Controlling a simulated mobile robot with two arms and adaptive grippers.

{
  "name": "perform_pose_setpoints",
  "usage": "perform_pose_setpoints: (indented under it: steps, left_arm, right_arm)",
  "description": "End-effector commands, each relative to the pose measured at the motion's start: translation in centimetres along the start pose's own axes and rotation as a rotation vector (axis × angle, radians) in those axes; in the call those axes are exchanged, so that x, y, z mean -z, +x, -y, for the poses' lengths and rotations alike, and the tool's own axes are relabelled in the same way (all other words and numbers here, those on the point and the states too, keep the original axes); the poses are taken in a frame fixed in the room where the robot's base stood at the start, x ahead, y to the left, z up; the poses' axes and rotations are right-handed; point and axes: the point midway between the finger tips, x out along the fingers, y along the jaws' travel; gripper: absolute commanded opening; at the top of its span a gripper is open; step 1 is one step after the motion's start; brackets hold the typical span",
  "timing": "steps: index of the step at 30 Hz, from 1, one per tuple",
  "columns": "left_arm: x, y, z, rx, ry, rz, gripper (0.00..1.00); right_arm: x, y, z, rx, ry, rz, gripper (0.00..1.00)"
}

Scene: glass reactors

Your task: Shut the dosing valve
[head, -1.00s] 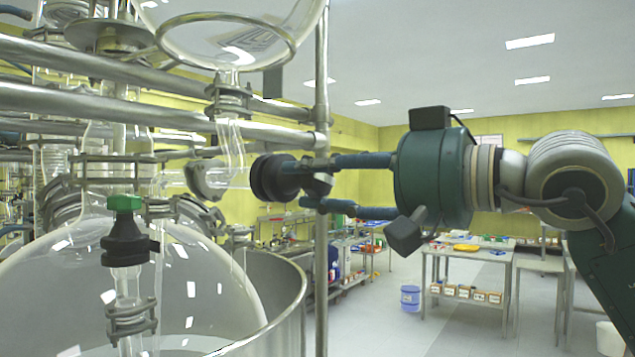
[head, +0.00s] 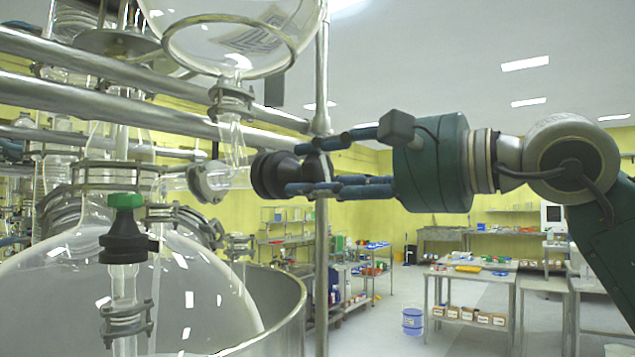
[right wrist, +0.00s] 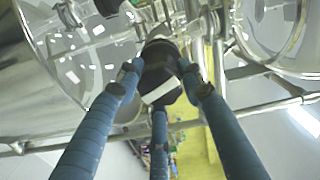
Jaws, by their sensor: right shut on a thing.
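The dosing valve appears as a round black knob (head: 270,175) on a horizontal glass side arm (head: 209,181), below the upper glass vessel (head: 240,40). My right gripper (head: 303,172) comes in from the right, its blue fingers shut on the knob. In the right wrist view the fingers (right wrist: 160,78) close around the dark knob (right wrist: 160,62), which carries a white band. The fingers hide part of the knob's near end. My left gripper is not in view.
A vertical steel post (head: 321,250) stands right beside the fingers. Horizontal steel rails (head: 150,108) run behind the glassware. A second black valve with a green top (head: 124,235) stands at the left above the big glass vessel (head: 60,290). Open floor (head: 385,335) lies to the right.

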Motion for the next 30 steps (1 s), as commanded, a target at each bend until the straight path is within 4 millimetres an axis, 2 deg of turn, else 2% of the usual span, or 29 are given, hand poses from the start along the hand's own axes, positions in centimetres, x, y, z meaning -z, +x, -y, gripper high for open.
perform_pose_setpoints:
  steps: [15, 21, 30]
  left_arm:
    - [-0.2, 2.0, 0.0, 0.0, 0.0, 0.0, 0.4]
    - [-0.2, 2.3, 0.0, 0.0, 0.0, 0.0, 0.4]
    - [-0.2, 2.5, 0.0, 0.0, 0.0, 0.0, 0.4]
  right_arm:
    - [0.1, -0.1, 0.1, 0.007, 0.44, -0.002, 0.12]
    - [0.2, -0.1, 0.1, 0.007, 0.545, -0.003, 0.12]
    - [0.2, -0.1, 0.1, 0.006, 0.615, -0.003, 0.12]
